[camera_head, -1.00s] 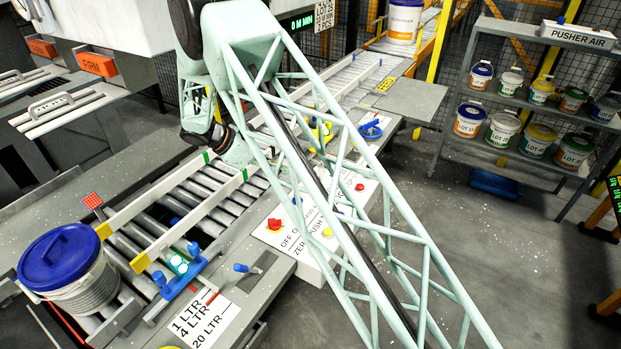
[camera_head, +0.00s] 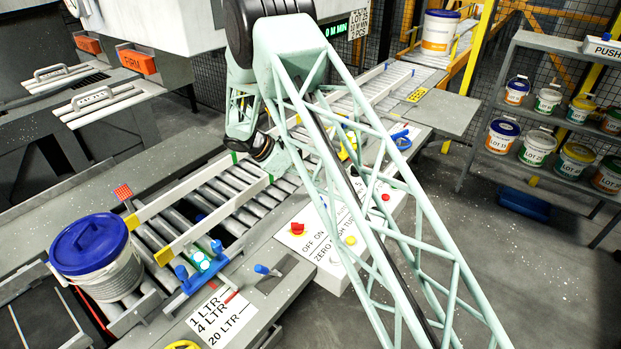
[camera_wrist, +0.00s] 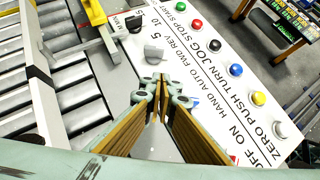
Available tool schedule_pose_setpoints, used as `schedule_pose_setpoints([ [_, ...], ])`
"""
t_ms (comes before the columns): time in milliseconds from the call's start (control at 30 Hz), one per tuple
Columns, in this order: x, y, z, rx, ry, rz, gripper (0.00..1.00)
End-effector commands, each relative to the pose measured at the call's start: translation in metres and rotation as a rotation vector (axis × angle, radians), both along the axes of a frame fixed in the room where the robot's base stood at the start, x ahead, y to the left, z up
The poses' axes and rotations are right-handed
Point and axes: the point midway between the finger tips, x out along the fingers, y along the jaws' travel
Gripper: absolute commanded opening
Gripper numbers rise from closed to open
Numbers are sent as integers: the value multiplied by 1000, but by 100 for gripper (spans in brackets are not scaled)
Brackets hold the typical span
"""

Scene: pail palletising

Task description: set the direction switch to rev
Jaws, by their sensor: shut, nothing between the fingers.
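The control panel (camera_wrist: 225,85) fills the middle of the wrist view, with tilted lettering including HAND AUTO, FWD REV, JOG, STOP and START. In the head view my arm hides much of the panel (camera_head: 325,262).
Green (camera_wrist: 195,25), yellow (camera_wrist: 258,98) and red (camera_wrist: 225,158) controls stand close by. A yellow-and-grey clamp bar (camera_wrist: 95,25) rises beside the rollers, left of the panel. A blue-lidded pail (camera_head: 90,245) stands at the conveyor's near end. Shelved pails (camera_head: 538,148) stand at right.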

Motion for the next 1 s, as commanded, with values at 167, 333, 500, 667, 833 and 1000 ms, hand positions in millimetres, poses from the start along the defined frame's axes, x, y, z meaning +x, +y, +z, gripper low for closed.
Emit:
schedule_pose_setpoints([
  [167, 3, -17, -18, 0, 2, -1, 0],
  [333, 7, -33, -34, 0, 1, -1, 0],
  [500, 11, -50, -43, 0, 0, -1, 0],
  [667, 15, -66, -43, 1, 0, -1, 0],
  [833, 18, -76, -43, 1, 1, -1, 0],
  [1000, 18, -80, -43, 0, 1, 1, 0],
])
